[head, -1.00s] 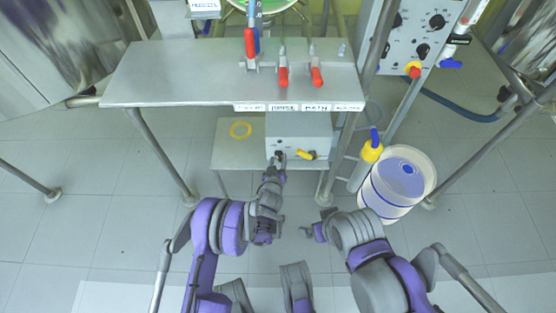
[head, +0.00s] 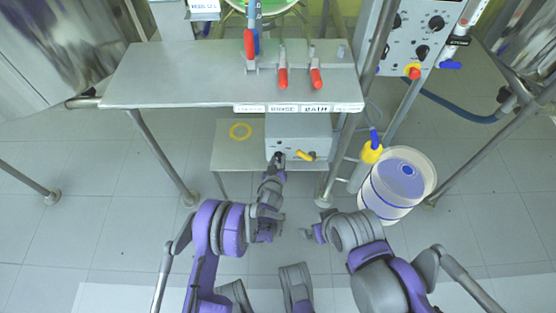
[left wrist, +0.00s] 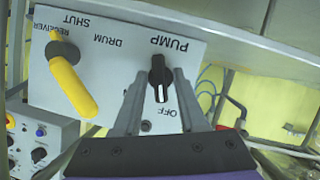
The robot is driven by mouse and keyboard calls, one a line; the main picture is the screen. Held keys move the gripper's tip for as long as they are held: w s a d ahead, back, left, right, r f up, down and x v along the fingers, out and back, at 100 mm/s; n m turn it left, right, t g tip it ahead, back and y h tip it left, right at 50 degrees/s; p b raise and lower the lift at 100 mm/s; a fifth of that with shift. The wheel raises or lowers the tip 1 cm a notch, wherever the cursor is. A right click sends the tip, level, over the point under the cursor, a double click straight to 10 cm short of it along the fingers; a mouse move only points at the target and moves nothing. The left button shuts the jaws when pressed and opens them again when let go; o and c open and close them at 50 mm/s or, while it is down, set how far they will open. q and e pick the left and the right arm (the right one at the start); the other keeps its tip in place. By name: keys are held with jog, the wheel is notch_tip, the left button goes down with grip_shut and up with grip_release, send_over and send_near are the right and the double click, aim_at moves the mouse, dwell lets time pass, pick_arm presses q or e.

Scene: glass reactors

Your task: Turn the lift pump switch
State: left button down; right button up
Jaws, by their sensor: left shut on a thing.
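The grey pump box (head: 318,138) stands on the low shelf under the steel table. In the left wrist view its front panel (left wrist: 113,105) appears upside down, with the words PUMP, OFF, DRUM, SHUT and RECEIVER. The black pump switch (left wrist: 160,76) has a white line pointing toward OFF. My left gripper (head: 279,158) is at the box front. In the left wrist view its two fingers (left wrist: 160,82) are on either side of the switch and shut on it. My right gripper (head: 310,233) hangs low over the floor, away from the box; its fingers are too small to read.
A yellow valve handle (head: 306,155) sits beside the switch on the panel. The steel table (head: 180,75) overhangs the box and bears red-handled valves (head: 283,78). A white drum (head: 400,180) and a yellow-topped cylinder (head: 369,160) stand to the right.

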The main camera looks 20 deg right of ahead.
pick_arm(q)
jog(key=m+y+p, duration=0.1)
jog(key=p, duration=0.1)
jog(key=m+p, duration=0.1)
jog(key=p, duration=0.2)
jog(key=shift+d+r+m+y+p, duration=0.15)
jog(key=shift+r+m+y+p, duration=0.15)
jog(key=shift+y, duration=0.1)
jog(key=shift+f+m+t+y+p, duration=0.15)
jog(key=shift+m+t+y+p, duration=0.15)
jog(key=shift+m+y+p, duration=0.15)
jog(key=shift+d+f+m+y, duration=0.15)
jog(key=shift+m+y, duration=0.3)
jog(key=shift+m, duration=0.5)
jog(key=shift+s+m+t+y+b, duration=0.1)
jog(key=shift+m+t+y+b, duration=0.55)
jog(key=shift+m, duration=0.45)
jog(key=shift+y, duration=0.25)
jog(key=c, duration=0.8)
grip_release()
